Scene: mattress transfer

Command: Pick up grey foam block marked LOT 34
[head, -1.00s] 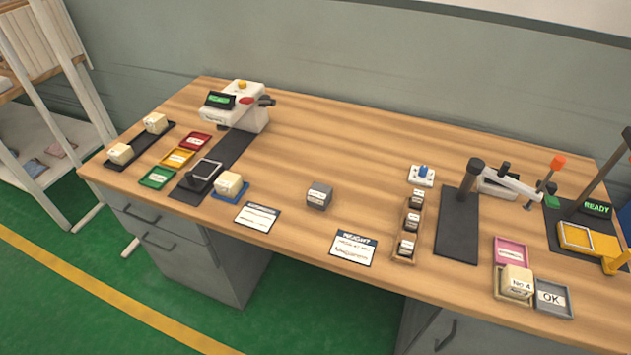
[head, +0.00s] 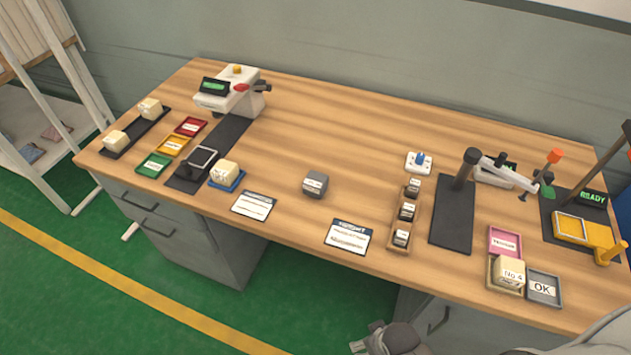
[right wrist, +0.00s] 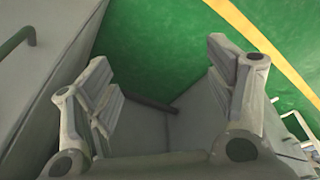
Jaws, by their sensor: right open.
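My left gripper is not in view.
White cards (head: 254,205) and (head: 348,237) lie in front of the block. A wooden rack (head: 400,247) with small dark blocks stands to its right. A cream block on a blue tray (head: 226,186) is to its left. The table behind the grey block is clear.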

